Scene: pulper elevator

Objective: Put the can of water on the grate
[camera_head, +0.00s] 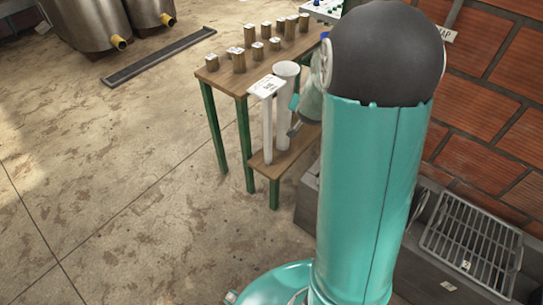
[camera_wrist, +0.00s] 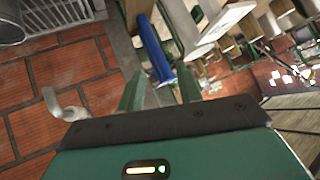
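My gripper (camera_wrist: 160,88) is open, with its two green fingers apart. In the wrist view a blue cylinder (camera_wrist: 152,48) shows between the fingers; I cannot tell how far beyond them it is. The grate (camera_head: 470,245) is a dark barred rack on the grey ledge at the right of the head view. It also shows at the top left of the wrist view (camera_wrist: 62,14). A grey metal cylinder (camera_wrist: 8,25) stands at the wrist view's left edge, by the grate; I cannot tell whether it is the can of water. My arm hides much in the head view.
A wooden table (camera_head: 240,80) with green legs carries several small wooden blocks. Two white tubes (camera_head: 285,110) stand on its lower shelf.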

